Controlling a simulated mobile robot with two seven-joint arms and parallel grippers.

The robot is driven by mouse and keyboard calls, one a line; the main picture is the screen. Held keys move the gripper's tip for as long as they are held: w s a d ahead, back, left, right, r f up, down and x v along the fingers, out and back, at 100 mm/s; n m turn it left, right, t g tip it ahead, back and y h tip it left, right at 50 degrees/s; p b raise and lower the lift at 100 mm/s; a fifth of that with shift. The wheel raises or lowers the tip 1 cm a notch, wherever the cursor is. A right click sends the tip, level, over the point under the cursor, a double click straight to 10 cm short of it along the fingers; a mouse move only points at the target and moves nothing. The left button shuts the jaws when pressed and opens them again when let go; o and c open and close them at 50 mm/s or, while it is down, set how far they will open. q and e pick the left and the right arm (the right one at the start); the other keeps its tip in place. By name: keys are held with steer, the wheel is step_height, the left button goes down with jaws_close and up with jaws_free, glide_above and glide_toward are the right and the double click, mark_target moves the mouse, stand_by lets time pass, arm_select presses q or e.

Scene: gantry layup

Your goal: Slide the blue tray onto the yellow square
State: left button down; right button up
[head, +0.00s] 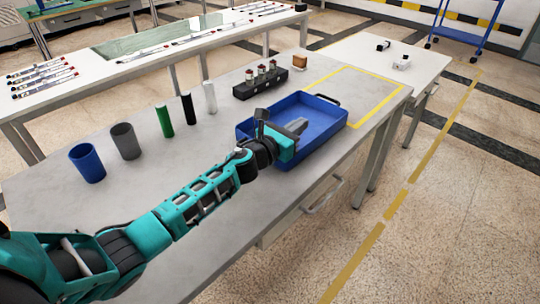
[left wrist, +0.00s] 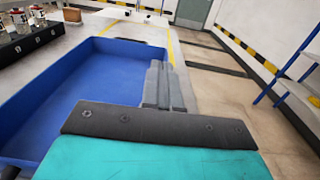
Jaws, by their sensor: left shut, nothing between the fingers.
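The blue tray (head: 325,122) sits on the grey table, with its far right end over the near part of the yellow square (head: 378,108), an outline on the tabletop. The tray looks empty and has a dark handle at its far end. My left gripper (head: 298,125) is shut and empty, over the near right side of the tray. In the left wrist view the closed fingers (left wrist: 163,88) appear over the tray's right wall, beside the blue floor of the tray (left wrist: 90,85). I cannot tell whether they touch it. My right gripper is not in view.
A black rack with several bottles (head: 260,82) stands behind the tray, with a small brown block (head: 300,62) beyond. White, black and green cylinders, a grey cup (head: 125,141) and a blue cup (head: 87,163) line the left. The square's far part is clear.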

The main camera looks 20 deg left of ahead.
arm_select(q)
steer(key=p+v, duration=0.1)
steer(key=v, duration=0.9)
steer(key=shift+s+a+p, duration=0.15)
steer(key=shift+s+p, duration=0.15)
steer(key=shift+p, duration=0.1)
steer(key=f, duration=0.1)
steer(key=f+b, duration=0.1)
steer(key=f, duration=0.1)
steer(key=f+b, duration=0.1)
steer(key=f, duration=0.1)
steer(key=shift+s+a, duration=0.15)
steer(key=shift+s, duration=0.15)
steer(key=shift+w+r, duration=0.1)
steer(key=shift+w, duration=0.35)
